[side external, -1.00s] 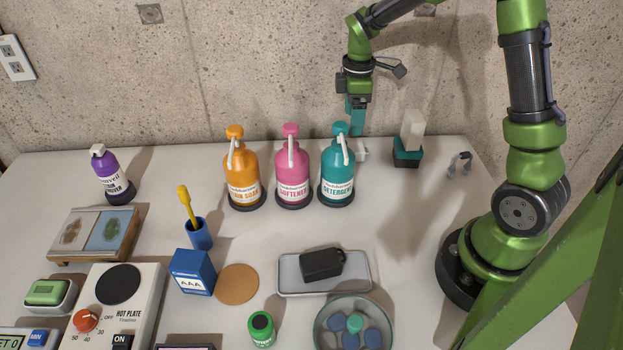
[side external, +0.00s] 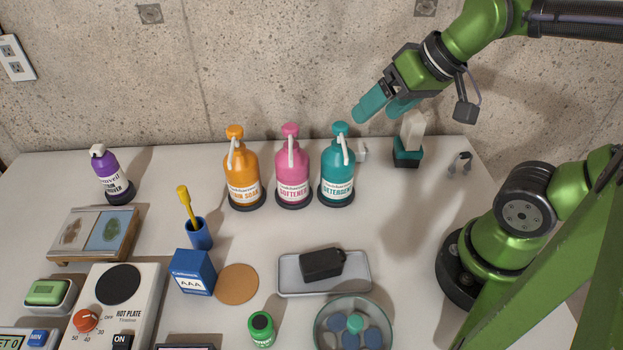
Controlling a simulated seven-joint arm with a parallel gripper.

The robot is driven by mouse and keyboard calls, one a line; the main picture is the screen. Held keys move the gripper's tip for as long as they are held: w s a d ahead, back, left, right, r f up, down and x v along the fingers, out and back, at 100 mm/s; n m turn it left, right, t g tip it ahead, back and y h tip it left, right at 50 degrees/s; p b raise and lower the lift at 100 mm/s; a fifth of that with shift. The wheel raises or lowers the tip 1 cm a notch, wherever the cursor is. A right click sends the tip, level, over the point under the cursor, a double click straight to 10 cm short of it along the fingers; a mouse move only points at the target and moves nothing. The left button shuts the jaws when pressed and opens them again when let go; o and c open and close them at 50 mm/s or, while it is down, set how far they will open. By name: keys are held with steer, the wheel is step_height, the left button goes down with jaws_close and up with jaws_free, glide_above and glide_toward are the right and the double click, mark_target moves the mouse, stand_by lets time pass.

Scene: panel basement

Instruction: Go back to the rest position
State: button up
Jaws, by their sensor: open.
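My gripper (side external: 386,108) is raised at the upper right in the side external view. Its two teal fingers are apart with nothing between them. They point down and to the left, above the back edge of the table. The teal detergent bottle (side external: 338,172) stands upright on the table, below and to the left of the fingers. A teal and black holder with a whitish block (side external: 413,130) stands below the gripper, to the right of the fingers.
A grey tray (side external: 358,285) holds a black object (side external: 322,264). A round bowl (side external: 321,338) is in front. The table's right part is mostly clear.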

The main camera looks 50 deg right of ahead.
steer(key=shift+s+a+m, duration=0.35)
steer(key=shift+s+m, duration=0.15)
steer(key=shift+s, duration=0.15)
